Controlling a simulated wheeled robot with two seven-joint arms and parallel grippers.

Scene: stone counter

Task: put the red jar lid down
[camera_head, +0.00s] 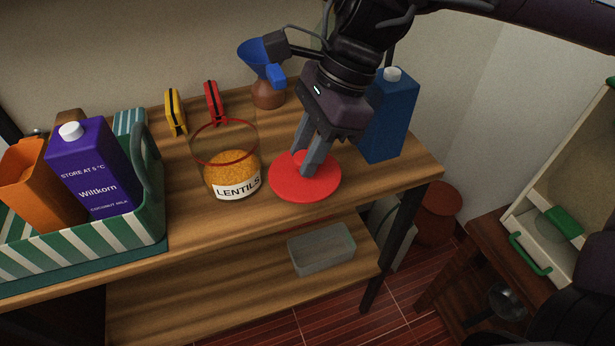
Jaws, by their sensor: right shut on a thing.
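The red jar lid (289,186) is a flat disc with a raised knob, at the right part of the wooden counter. It looks to be lying on the wood or just above it; I cannot tell which. My right gripper (309,164) comes down from above and is shut on the lid's knob. The clear jar with a red rim and a "LENTILS" label (235,189) stands just left of the lid, open at the top and partly filled with orange lentils. My left gripper is not in view.
A blue carton (392,118) stands right of my gripper. A blue funnel on a brown jar (268,95) and yellow (175,112) and red clips (212,102) are behind. A striped basket (150,222) with cartons fills the left. Bare wood lies in front of the lid.

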